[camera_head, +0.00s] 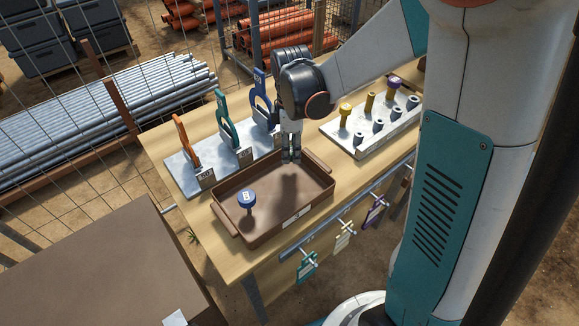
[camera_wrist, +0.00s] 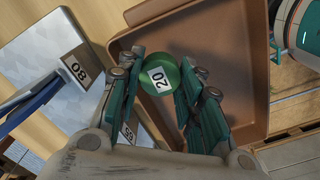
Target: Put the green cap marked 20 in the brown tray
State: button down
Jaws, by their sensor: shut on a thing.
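A green cap marked 20 (camera_wrist: 160,76) sits between the fingertips of my gripper (camera_wrist: 161,70), which is shut on it in the wrist view. In the head view my gripper (camera_head: 291,157) points down over the far part of the brown tray (camera_head: 318,207). The cap cannot be made out there. The tray's orange-brown wall and floor (camera_wrist: 235,55) show beyond the fingers in the wrist view. A shadow falls on the tray floor below my gripper. How high the cap is above the floor is hard to tell.
Behind the tray, a grey board (camera_head: 180,176) holds orange, teal and blue upright handles. A grey rack (camera_head: 367,144) with several knobbed pegs stands to the right. Tags hang on the table's front edge.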

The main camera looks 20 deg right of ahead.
aim_at(291, 171)
jog(key=shift+f+b, duration=0.9)
jog(key=shift+f, duration=2.1)
jog(key=shift+f, duration=0.15)
jog(key=c, duration=1.4)
grip_release()
